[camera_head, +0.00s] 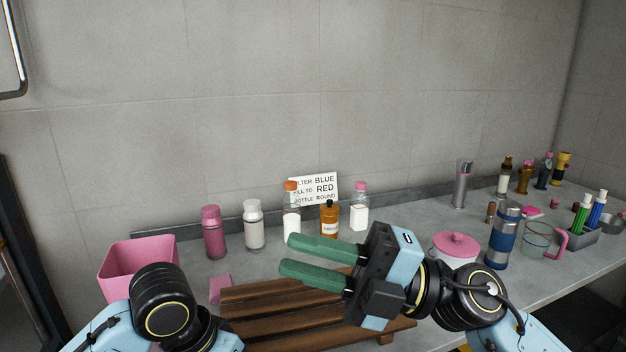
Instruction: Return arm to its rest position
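My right gripper (284,254) reaches in from the right over the wooden slatted rack (265,314), its two green fingers pointing left. The fingers are apart with nothing between them, so it is open and empty. Its body hides part of the rack and counter. My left arm shows at the bottom left as a black joint and pale blue links; its gripper is not visible.
A pink bin (140,256) stands left. Pink (214,234) and white (254,227) bottles, an amber bottle (329,220) and a sign (322,187) are behind the rack. A pink-lidded pot (455,246) and blue flask (503,236) stand right of the gripper.

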